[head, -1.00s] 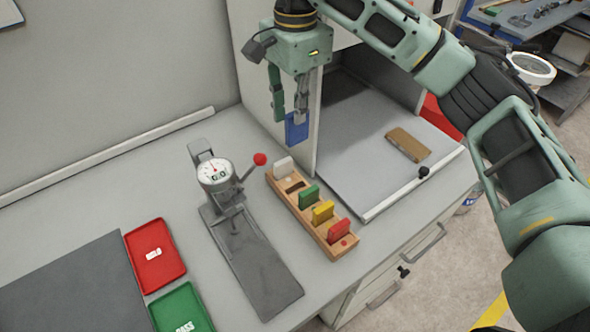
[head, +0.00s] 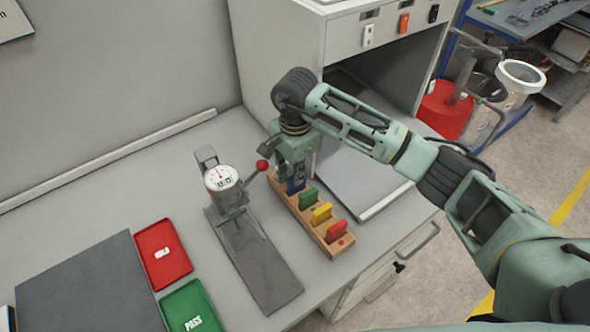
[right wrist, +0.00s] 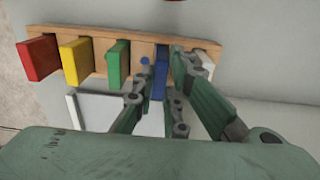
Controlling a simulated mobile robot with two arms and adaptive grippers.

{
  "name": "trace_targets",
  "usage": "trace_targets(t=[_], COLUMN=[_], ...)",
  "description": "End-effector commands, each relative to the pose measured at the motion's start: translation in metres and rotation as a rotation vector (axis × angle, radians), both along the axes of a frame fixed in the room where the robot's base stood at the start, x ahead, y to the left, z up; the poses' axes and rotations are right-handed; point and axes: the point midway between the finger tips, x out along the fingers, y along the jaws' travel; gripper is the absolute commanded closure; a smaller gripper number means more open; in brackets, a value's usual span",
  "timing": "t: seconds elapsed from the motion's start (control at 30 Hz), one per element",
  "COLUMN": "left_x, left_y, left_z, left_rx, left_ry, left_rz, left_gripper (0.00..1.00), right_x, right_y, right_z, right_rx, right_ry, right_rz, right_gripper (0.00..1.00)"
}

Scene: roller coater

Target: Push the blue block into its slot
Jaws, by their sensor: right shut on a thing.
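The blue block (head: 291,187) is in my right gripper (head: 295,183), at the far end of the wooden rack (head: 304,223). In the right wrist view the blue block (right wrist: 160,72) stands between the fingers of the right gripper (right wrist: 157,88), over the rack (right wrist: 142,47), beside a blue dot on the wood. The block's lower end meets the rack in that view; I cannot tell how deep it sits. Green (head: 308,197), yellow (head: 321,213) and red (head: 337,230) blocks stand in the rack. A white block (right wrist: 204,64) is beyond the gripper. My left gripper is not in view.
A dial gauge stand (head: 222,180) with a red-knobbed lever (head: 262,165) stands close left of the rack and gripper. A red tray (head: 163,265) and a green tray (head: 182,301) lie further left. A cabinet opening is behind my right arm.

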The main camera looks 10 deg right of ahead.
Motion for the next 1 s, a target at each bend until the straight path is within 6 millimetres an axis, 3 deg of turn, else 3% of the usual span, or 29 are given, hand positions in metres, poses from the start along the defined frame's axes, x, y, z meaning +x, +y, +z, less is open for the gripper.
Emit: trace_targets(t=[0.4, 0.43, 0.63, 1.0], left_x=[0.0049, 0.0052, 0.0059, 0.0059], left_y=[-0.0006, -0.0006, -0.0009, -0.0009], left_z=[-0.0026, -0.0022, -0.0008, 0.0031], left_rx=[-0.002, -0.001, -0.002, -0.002], left_ry=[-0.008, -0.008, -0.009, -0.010], left_rz=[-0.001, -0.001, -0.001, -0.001], left_gripper=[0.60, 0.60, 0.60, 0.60], right_x=[0.0003, 0.0003, 0.0001, -0.0001], right_y=[0.0000, 0.0000, 0.0000, 0.0002], right_z=[-0.0100, -0.0096, -0.0084, -0.0048], right_rx=[-0.001, 0.000, -0.001, 0.000], right_ry=[-0.001, -0.002, -0.001, 0.000], right_rz=[0.001, 0.001, 0.001, 0.000], right_gripper=[1.00, 0.87, 0.70, 0.69])
